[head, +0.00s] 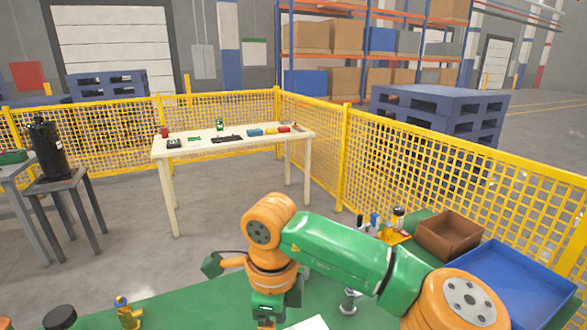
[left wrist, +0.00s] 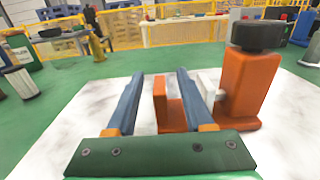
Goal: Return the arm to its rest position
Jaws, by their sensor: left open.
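In the left wrist view my left gripper (left wrist: 160,80) is open, its two blue fingers apart above a white sheet. An orange upright body with a black knob (left wrist: 250,75) stands close to the right finger. An orange plate (left wrist: 170,108) shows between the fingers; I cannot tell whether it touches them. In the head view a green and orange arm of mine (head: 340,255) reaches in from the lower right and bends down over the table. Its gripper fingers are not visible. The white sheet (head: 306,323) shows only partly at the bottom edge.
The green table (head: 190,305) holds a small yellow part (head: 128,313), a brown box (head: 449,234) and a blue tray (head: 520,285). Small bottles (head: 375,222) stand beside the box. A pale workbench (head: 200,147) and yellow mesh fence (head: 440,170) lie beyond.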

